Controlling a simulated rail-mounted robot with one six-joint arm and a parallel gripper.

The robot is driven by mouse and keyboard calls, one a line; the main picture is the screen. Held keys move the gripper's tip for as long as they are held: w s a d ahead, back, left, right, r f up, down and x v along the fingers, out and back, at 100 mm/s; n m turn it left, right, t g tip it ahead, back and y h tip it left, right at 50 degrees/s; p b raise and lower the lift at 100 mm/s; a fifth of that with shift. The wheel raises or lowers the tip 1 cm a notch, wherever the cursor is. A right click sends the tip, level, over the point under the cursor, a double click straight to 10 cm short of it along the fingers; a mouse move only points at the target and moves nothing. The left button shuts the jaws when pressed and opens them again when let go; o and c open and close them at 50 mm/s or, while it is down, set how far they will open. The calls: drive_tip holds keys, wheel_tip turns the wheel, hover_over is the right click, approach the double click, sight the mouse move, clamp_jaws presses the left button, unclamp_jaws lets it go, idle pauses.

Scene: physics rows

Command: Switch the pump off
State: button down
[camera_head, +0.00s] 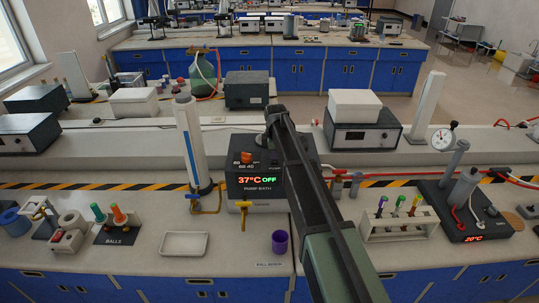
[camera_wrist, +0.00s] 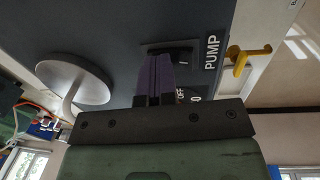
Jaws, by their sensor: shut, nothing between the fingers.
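The pump bath (camera_head: 240,185) is a dark box on the front bench. Its display reads "37°C" in red and "OFF" in green. In the wrist view the dark panel (camera_wrist: 120,30) carries a rocker switch (camera_wrist: 182,56) beside the word "PUMP", with "OFF" and "0" printed near it. My gripper (camera_wrist: 156,62) is shut and empty; its purple fingers are right at the switch and cover part of it. I cannot tell whether they touch it. In the head view my arm hides the gripper and the right part of the box.
A yellow tap (camera_head: 243,212) sticks out of the pump bath's front. A tall white cylinder (camera_head: 188,140) stands left of it. A purple cup (camera_head: 280,242) and a white tray (camera_head: 184,244) are in front. A test-tube rack (camera_head: 398,222) stands to the right. A grey disc (camera_wrist: 75,80) is beside the fingers.

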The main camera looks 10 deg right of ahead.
sight(275, 161)
drive_tip(key=shift+s+a+r, duration=0.15)
drive_tip(key=shift+s, duration=0.55)
wheel_tip(275, 161, up, 14)
drive_tip(key=s+p, duration=0.1)
drive_tip(key=p, duration=1.3)
drive_tip(key=shift+s+a, duration=0.15)
drive_tip(key=shift+s, duration=0.15)
drive_tip(key=shift+w, duration=0.1)
drive_tip(key=shift+w, duration=0.55)
